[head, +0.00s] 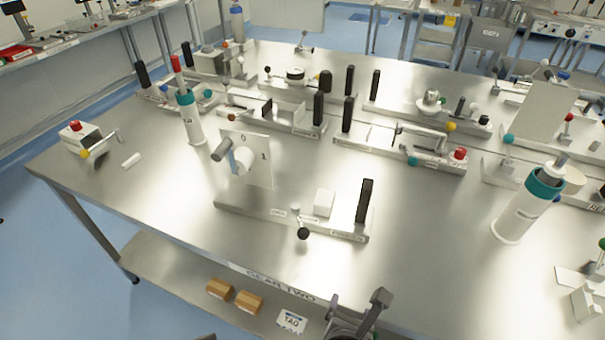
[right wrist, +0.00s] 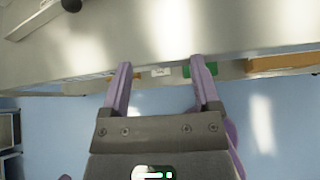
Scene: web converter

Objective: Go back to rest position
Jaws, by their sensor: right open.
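My right gripper (head: 352,318) shows at the bottom edge of the head view, in front of the near edge of the steel table (head: 170,235). In the right wrist view its two purple fingers (right wrist: 160,88) stand apart with nothing between them. They point toward the table edge, with blue floor below. My left gripper is not in the head view. The nearest fixture on the table is a base plate (head: 265,214) with an upright plate, a white block, a black handle and a small lever with a black ball. My right gripper is apart from it.
A white bottle with a teal collar (head: 520,210) stands at the right, and a similar one (head: 190,115) stands at the left. More fixtures with black handles fill the back. A lower shelf holds brown boxes (head: 248,302) and a label card (head: 291,321). Blue floor (head: 60,270) is clear at left.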

